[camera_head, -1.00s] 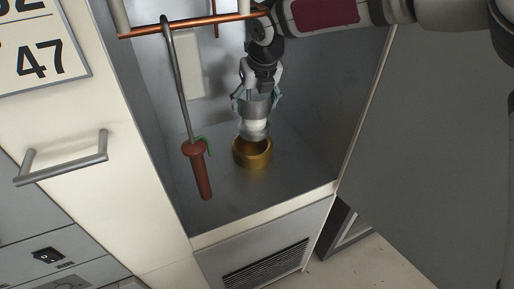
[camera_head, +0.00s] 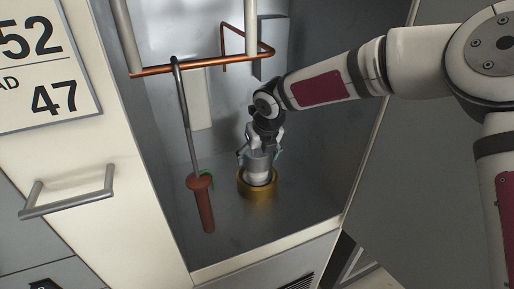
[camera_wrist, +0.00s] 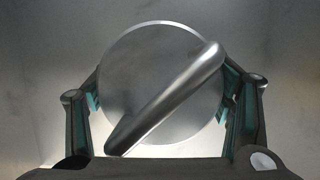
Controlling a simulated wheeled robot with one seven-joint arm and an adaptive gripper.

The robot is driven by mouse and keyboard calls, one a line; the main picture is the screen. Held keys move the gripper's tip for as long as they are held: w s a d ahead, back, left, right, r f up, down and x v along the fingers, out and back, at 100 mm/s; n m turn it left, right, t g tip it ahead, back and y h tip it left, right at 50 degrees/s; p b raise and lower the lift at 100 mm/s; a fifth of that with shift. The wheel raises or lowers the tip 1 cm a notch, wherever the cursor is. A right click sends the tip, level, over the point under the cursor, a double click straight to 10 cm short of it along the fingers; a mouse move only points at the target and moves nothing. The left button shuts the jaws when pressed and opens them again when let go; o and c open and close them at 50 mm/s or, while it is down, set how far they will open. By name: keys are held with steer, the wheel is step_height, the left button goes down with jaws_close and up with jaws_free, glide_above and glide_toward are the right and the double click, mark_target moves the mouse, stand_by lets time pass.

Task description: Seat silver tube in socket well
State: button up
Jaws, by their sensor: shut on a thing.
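The silver tube (camera_head: 259,168) is upright, with its lower white part (camera_head: 258,178) inside the rim of the brass socket well (camera_head: 258,190) on the cabinet floor. Whether its bottom touches the well's base is hidden. My gripper (camera_head: 260,151) is above the well and shut on the tube near its top. In the wrist view the tube's round silver top (camera_wrist: 135,75) with its slanted bar handle (camera_wrist: 170,95) fills the middle, between my two fingers (camera_wrist: 165,98). The well is hidden behind the tube there.
A hooked rod with a red-brown handle (camera_head: 203,205) hangs from the copper pipe (camera_head: 190,64), left of the well. The cabinet's left front panel (camera_head: 120,150) and front lip (camera_head: 265,250) bound the opening. Bare floor (camera_head: 300,205) lies right of the well.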

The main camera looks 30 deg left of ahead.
steer(key=shift+f, duration=0.65)
steer(key=shift+f, duration=0.1)
steer(key=o, duration=1.9)
steer(key=shift+f, duration=0.1)
steer(key=shift+o, duration=0.2)
steer(key=v, duration=1.2)
steer(key=shift+s, duration=0.1)
